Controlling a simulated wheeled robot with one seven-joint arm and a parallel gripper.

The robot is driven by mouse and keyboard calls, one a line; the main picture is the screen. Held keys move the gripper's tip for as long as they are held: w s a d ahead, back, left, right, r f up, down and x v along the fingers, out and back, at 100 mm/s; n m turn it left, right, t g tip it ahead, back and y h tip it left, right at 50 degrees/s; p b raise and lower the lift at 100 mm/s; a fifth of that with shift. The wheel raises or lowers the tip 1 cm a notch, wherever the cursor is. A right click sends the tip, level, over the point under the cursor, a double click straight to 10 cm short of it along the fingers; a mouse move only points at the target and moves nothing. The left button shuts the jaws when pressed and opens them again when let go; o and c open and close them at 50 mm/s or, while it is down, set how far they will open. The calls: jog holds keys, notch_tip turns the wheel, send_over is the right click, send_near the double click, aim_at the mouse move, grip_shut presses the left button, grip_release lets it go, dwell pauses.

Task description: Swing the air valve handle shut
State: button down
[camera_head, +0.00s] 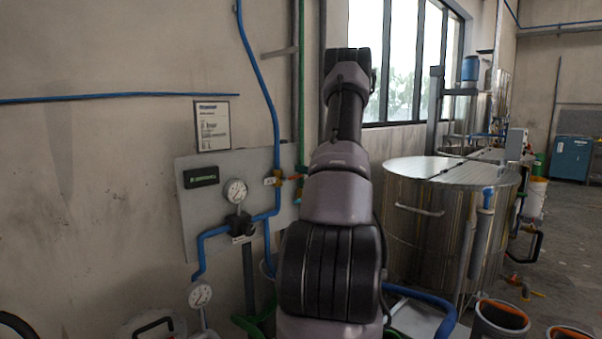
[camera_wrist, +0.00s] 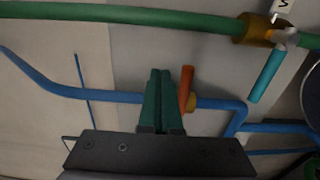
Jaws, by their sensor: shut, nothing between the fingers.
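My gripper (camera_wrist: 160,74) shows in the wrist view with its two green fingers together and nothing between them. The fingers overlap the blue pipe (camera_wrist: 110,96) in the picture. Just to their right is an orange lever handle (camera_wrist: 187,86) on a brass valve; it stands across the blue pipe. I cannot tell whether finger and handle touch. A second brass valve (camera_wrist: 256,28) on the green pipe has a teal handle (camera_wrist: 266,76), slanted across from its pipe. In the head view the orange handle (camera_head: 297,178) shows beside my arm, which hides my gripper.
A wall panel (camera_head: 190,230) carries a pressure gauge (camera_head: 236,191) and blue piping. Another gauge (camera_head: 200,294) sits lower. A large steel tank (camera_head: 420,230) stands right of my arm, with buckets (camera_head: 500,320) in front. Open floor lies at far right.

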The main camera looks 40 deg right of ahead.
jog(key=s+d, duration=0.1)
jog(key=s, duration=0.8)
dwell(0.3)
jog(key=shift+d, duration=0.15)
